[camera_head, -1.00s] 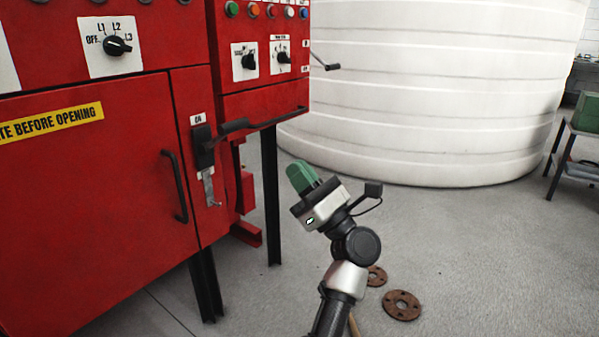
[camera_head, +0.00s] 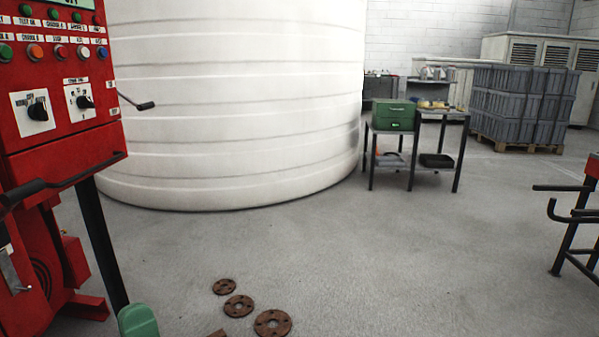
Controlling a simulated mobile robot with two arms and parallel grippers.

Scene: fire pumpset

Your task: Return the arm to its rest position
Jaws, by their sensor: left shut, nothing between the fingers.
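My left gripper (camera_head: 138,322) shows only as its green fingers at the bottom edge, left of centre. It is shut and empty, low over the floor in front of the red cabinet, and touches nothing that I can see. The rest of my left arm is out of frame. My right gripper is not in view.
A red control cabinet (camera_head: 60,145) with knobs, buttons and a protruding black lever (camera_head: 136,103) stands at the left. A large white tank (camera_head: 235,110) is behind. Rusty flanges (camera_head: 238,306) lie on the floor. A metal table (camera_head: 440,116) holds a green box (camera_head: 393,115). The middle floor is clear.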

